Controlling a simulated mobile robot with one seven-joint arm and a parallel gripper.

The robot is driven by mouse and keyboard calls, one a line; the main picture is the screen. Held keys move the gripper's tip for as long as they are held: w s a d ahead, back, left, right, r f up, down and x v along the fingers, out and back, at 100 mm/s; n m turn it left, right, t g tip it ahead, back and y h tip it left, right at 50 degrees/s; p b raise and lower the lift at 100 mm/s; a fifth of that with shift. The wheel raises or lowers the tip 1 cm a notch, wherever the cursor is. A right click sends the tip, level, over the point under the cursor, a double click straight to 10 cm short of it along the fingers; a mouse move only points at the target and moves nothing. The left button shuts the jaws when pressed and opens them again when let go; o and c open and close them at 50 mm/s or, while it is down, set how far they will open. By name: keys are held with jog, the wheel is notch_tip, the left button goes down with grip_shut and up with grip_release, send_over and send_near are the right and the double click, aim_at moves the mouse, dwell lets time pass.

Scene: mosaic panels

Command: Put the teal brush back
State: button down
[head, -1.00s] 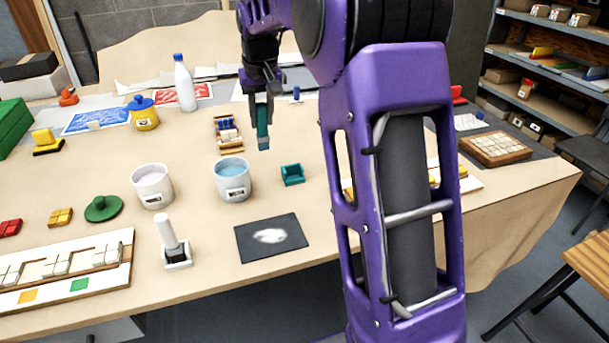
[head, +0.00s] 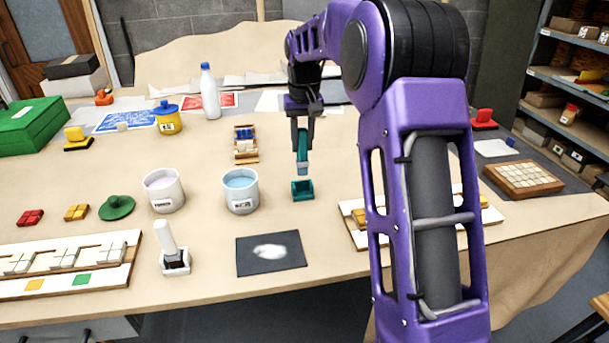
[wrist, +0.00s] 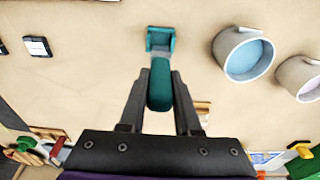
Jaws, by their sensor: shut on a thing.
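The teal brush (head: 302,150) hangs upright, bristles down, between the fingers of my gripper (head: 302,128). It also shows between the fingertips in the wrist view (wrist: 160,90). My gripper is shut on it. The small teal holder (head: 303,190) stands on the table below the brush; in the wrist view the holder (wrist: 160,40) lies just beyond the brush tip. In the head view the brush tip appears just above the back of the holder; I cannot tell the exact gap. The holder looks empty.
A white mug with blue liquid (head: 240,190) stands left of the holder, and another mug (head: 163,190) farther left. A dark panel with a white patch (head: 271,254) lies in front. A rack of small blocks (head: 245,144) is behind the mugs. Table around the holder is clear.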

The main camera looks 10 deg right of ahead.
aim_at(303, 160)
notch_tip(303, 160, down, 6)
jog(key=shift+f+b, duration=0.25)
jog(key=shift+b, duration=0.1)
jog(key=shift+f, duration=0.1)
jog(key=c, duration=0.6)
grip_release()
jog(key=r, duration=0.4)
jog(key=s+r+p, duration=0.1)
jog(key=r, duration=0.7)
jog(key=shift+s+r, duration=0.1)
jog(key=shift+s, duration=0.1)
